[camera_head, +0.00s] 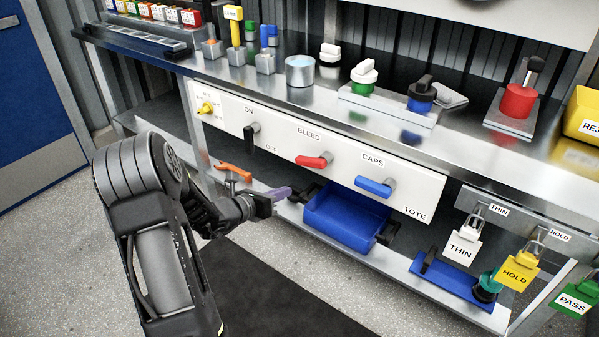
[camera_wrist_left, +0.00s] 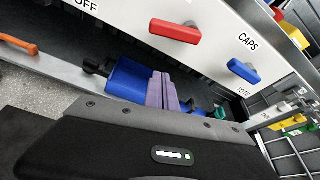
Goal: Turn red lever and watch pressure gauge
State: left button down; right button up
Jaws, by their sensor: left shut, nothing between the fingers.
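The red lever (camera_head: 314,161) sits on the white panel (camera_head: 225,118) below the word BLEED, its handle lying roughly sideways. In the left wrist view the red lever (camera_wrist_left: 176,31) is at the top middle. My left gripper (camera_head: 283,192), with purple fingers, is in front of the panel, below and left of the red lever and apart from it. Its fingers (camera_wrist_left: 163,88) are shut and empty in the left wrist view. No pressure gauge can be made out; a pale rounded shape (camera_head: 482,1) is cut off at the top edge. My right gripper is not in view.
A black lever (camera_head: 251,137) and a blue lever (camera_head: 374,187) flank the red one. An orange handle (camera_head: 234,172) is left of my gripper. A blue tote (camera_head: 345,219) sits on the lower shelf. Tags hang at the right. The steel counter (camera_head: 300,105) overhangs the panel.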

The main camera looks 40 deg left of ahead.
aim_at(313, 159)
pick_arm(q)
jog(key=shift+w, duration=0.15)
jog(key=a+x, duration=0.1)
jog(key=x, duration=0.9)
notch_tip(313, 159, up, 4)
jog(key=shift+f+p, duration=0.1)
jog(key=shift+p, duration=0.25)
jog(key=m+b, duration=0.1)
jog(key=b, duration=0.2)
jog(key=r+m+y+b, duration=0.1)
jog(key=b, duration=0.3)
jog(key=shift+a+r+m, duration=0.25)
jog(key=shift+a+m, duration=0.05)
jog(key=shift+a, duration=0.1)
